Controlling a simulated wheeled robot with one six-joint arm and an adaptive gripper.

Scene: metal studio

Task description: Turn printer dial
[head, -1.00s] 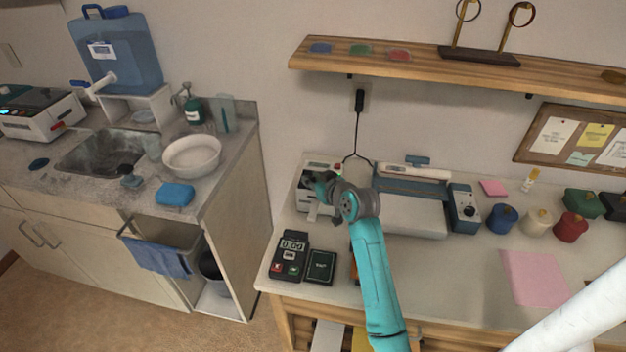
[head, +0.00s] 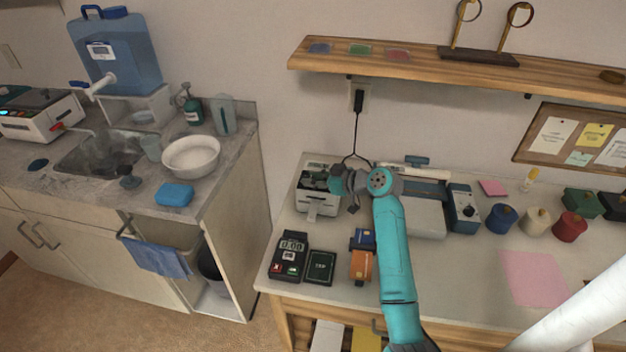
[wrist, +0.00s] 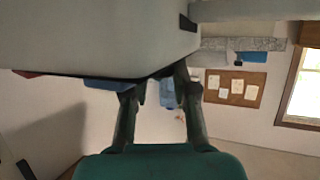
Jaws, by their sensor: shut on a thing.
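The printer (head: 316,204) is a small white and dark box at the back left of the right-hand bench. My gripper (head: 316,182) is at its upper part, reaching in from the right. In the wrist view the two dark fingers of my gripper (wrist: 160,80) are at the lower edge of a large pale body (wrist: 95,35), likely the printer. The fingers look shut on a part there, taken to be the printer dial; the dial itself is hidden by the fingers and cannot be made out.
A wide grey-white machine (head: 425,217) stands right of the printer. A black keypad unit (head: 290,256), a dark box (head: 320,267) and an orange and blue box (head: 361,262) lie in front. A black cable (head: 357,130) hangs behind. A wooden shelf (head: 400,67) is above.

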